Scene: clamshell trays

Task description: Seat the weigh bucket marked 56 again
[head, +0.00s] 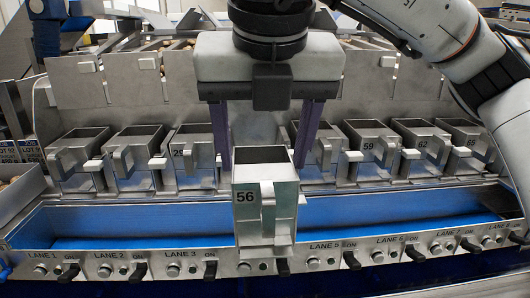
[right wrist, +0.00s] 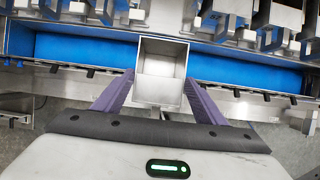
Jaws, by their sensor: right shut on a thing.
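The weigh bucket marked 56 (head: 283,193) is a square, open-topped metal bucket with a handle on its front. It is upright in the head view, in front of the bucket row and over the blue belt and front rail. My right gripper (head: 263,158) is shut on it, with a purple finger at each side. In the right wrist view the empty-looking bucket (right wrist: 161,88) sits between the two fingers (right wrist: 160,92). A gap in the bucket row lies behind it, partly hidden by bucket and gripper. My left gripper is not in view.
Buckets marked 59 (head: 370,147), 62 (head: 422,144) and 65 (head: 465,141) hang right of the gap, with others to the left. The blue belt (head: 130,222) runs below. The front rail (head: 190,255) carries lane labels, buttons and black switches.

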